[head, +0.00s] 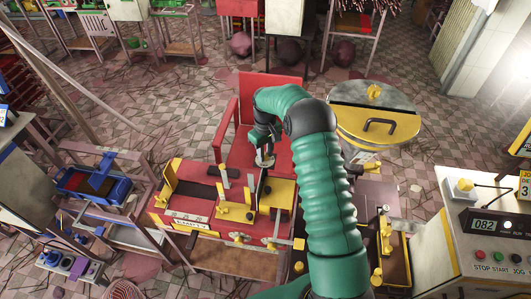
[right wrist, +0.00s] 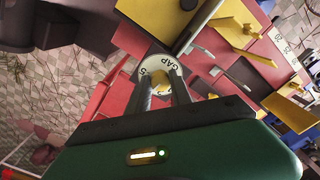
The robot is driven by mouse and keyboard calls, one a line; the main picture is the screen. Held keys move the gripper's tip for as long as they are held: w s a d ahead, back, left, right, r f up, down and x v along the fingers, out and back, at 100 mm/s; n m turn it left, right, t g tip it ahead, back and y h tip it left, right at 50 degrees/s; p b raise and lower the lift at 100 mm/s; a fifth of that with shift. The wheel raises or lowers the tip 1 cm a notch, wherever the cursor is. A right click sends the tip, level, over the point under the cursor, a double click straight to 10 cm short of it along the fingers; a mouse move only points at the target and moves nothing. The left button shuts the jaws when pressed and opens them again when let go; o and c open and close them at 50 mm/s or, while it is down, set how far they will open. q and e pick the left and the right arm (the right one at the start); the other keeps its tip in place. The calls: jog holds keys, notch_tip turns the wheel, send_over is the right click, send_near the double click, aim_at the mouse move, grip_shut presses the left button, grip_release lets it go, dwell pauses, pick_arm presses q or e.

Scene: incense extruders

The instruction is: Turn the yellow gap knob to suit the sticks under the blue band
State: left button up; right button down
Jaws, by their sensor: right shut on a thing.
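The gap knob (right wrist: 158,86) shows in the right wrist view as a little yellow between my fingertips. Around it is a round pale dial (right wrist: 180,63) lettered GAP, with a figure 5 at its left; the rest of the scale is hidden by the fingers. My right gripper (head: 265,146) reaches down from the green arm and is shut on the knob. In the head view the pale dial (head: 265,160) shows just under the fingertips, at the back of the red and yellow extruder bench (head: 160,218). No blue band over sticks can be made out. My left gripper is not in view.
A red chair-like frame (head: 245,90) stands behind the bench. A round yellow-rimmed drum (head: 402,130) is to the right. A control panel reading 082 (head: 487,226) stands at far right. Dark red sticks (head: 357,22) lie on a far stand. Blue-framed machinery (head: 95,185) is at left.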

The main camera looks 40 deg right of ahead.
jog(key=shift+w+r+n, duration=0.1)
jog(key=shift+w+n, duration=0.2)
jog(key=shift+n, duration=0.3)
jog(key=c, duration=1.6)
grip_release()
jog(key=o, duration=0.5)
jog(key=shift+w+f, duration=0.15)
jog(key=shift+f, duration=0.05)
jog(key=shift+c, duration=0.2)
jog(key=shift+w+d+f, duration=0.1)
jog(key=shift+s+r, duration=0.2)
jog(key=shift+r, duration=0.05)
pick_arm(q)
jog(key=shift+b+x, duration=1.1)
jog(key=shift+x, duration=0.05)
pick_arm(e)
notch_tip(320, 180, up, 16)
jog(key=shift+w, duration=0.2)
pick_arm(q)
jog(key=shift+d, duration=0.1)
pick_arm(e)
jog(key=shift+r, duration=0.1)
